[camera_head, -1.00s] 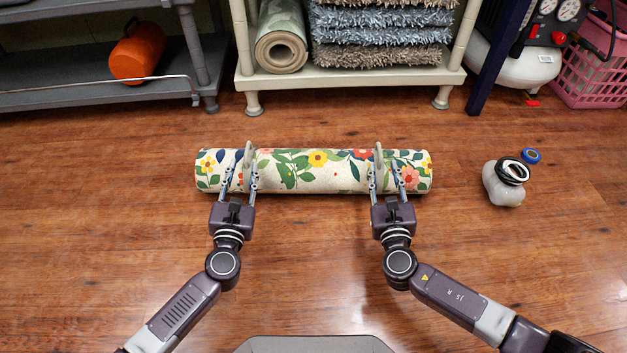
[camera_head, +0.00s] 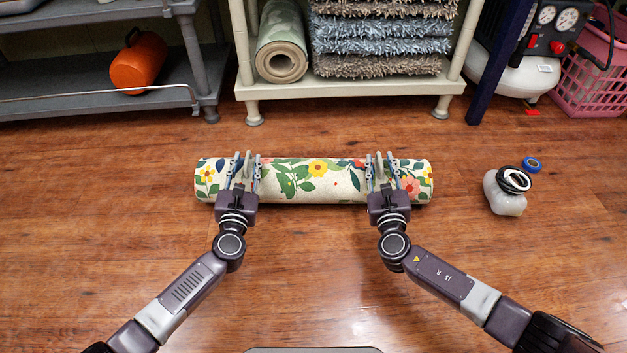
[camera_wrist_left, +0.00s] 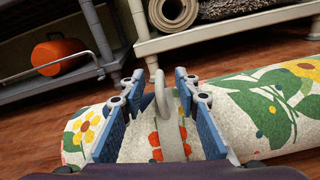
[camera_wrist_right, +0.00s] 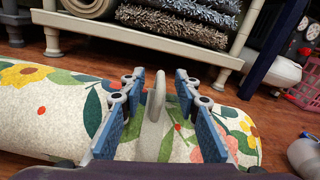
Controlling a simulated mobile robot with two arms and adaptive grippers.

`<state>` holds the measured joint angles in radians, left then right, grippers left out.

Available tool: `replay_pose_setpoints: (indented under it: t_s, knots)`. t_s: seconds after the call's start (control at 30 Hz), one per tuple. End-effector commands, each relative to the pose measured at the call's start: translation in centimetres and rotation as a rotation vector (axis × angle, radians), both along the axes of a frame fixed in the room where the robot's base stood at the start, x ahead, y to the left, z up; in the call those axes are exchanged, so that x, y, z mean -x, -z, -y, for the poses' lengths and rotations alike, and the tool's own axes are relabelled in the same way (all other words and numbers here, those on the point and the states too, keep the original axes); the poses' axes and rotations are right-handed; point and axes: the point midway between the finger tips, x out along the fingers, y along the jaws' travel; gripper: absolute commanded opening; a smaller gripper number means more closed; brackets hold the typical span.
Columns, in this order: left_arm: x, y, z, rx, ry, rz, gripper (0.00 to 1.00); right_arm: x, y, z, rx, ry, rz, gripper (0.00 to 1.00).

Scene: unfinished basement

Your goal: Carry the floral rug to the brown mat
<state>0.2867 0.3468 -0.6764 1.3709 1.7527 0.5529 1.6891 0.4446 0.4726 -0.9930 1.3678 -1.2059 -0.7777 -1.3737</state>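The floral rug (camera_head: 315,181) is a cream roll with flowers and leaves, lying crosswise on the wooden floor. Two upright grey loop handles stand on it, one toward each end. My left gripper (camera_head: 246,168) is open, its fingers on either side of the left handle (camera_wrist_left: 160,92). My right gripper (camera_head: 380,168) is open, its fingers on either side of the right handle (camera_wrist_right: 154,95). Both wrist views show gaps between fingers and handle. The fingers hide parts of the rug. I cannot identify the brown mat on the floor in view.
A cream shelf (camera_head: 350,88) behind the rug holds a rolled green rug (camera_head: 282,50) and shaggy mats (camera_head: 380,45). A grey shelf (camera_head: 90,110) with an orange canister stands left. A pink crate (camera_head: 590,90) stands far right.

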Motion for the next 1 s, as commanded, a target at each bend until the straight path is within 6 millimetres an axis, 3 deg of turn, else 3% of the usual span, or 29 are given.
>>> replay_pose_setpoints:
  t_s: [0.2,0.5,0.77,1.0]
  knots:
    - [-1.43,-0.01,0.05,0.000,0.000,0.000,0.29,-1.44,-0.04,0.01,0.000,0.001,0.000,0.30]
    - [-1.52,0.01,0.06,0.000,0.001,0.000,0.29,-1.53,-0.01,0.03,0.000,0.000,0.000,0.30]
    - [-1.51,0.00,0.04,0.000,0.001,0.000,0.01,-1.52,-0.01,0.04,0.000,0.000,0.000,0.01]
    - [-1.50,0.02,0.05,-0.001,0.001,0.000,0.00,-1.51,-0.01,0.05,0.001,0.001,0.000,0.00]
